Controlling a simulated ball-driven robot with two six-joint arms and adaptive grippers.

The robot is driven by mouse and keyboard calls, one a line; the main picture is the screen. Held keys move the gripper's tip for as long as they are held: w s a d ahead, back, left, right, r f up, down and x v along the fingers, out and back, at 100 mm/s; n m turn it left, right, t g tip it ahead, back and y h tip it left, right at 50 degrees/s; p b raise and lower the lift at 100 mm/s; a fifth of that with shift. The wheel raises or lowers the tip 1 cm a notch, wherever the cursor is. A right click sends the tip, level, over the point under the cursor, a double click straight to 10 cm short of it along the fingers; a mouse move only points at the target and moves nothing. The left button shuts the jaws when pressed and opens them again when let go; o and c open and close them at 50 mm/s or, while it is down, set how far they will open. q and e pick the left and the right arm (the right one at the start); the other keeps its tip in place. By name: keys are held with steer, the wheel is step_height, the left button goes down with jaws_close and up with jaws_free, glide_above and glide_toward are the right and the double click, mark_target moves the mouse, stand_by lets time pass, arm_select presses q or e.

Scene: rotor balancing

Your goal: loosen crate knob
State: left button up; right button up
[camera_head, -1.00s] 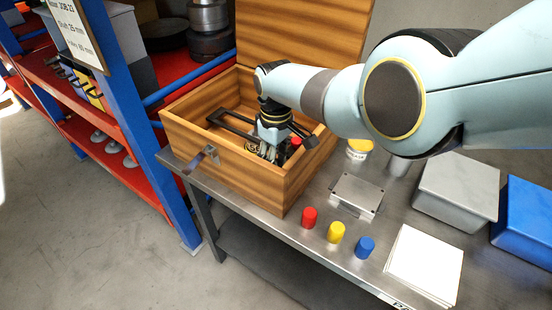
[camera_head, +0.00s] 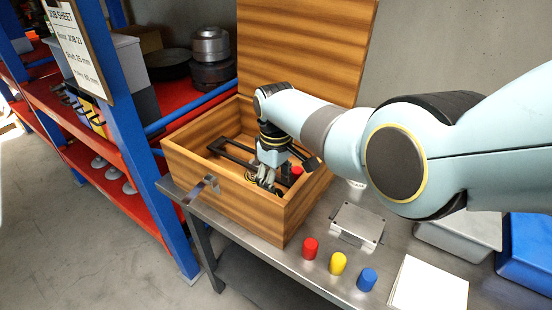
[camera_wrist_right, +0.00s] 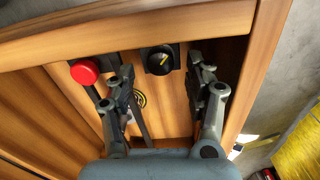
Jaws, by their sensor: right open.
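The open wooden crate (camera_head: 228,200) stands on the metal bench with its lid (camera_head: 305,50) raised at the back. My right gripper (camera_head: 266,184) is inside the crate, pointing down. In the right wrist view my right gripper (camera_wrist_right: 155,72) has its fingers spread apart, with nothing held between them. A black knob (camera_wrist_right: 160,59) with a yellow mark lies between and just beyond the fingertips, apart from them. A red knob (camera_wrist_right: 84,72) sits to the left of the left finger; it also shows in the head view (camera_head: 297,171). My left gripper is not in view.
A dark bar (camera_head: 232,152) lies inside the crate. Red (camera_head: 310,249), yellow (camera_head: 338,263) and blue (camera_head: 367,279) caps stand on the bench before a metal box (camera_head: 357,224). White sheets (camera_head: 430,286) lie to the right. A red shelf (camera_head: 130,195) stands left.

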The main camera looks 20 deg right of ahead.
step_height(320, 180, up, 10)
stand_by(0.3)
stand_by(0.3)
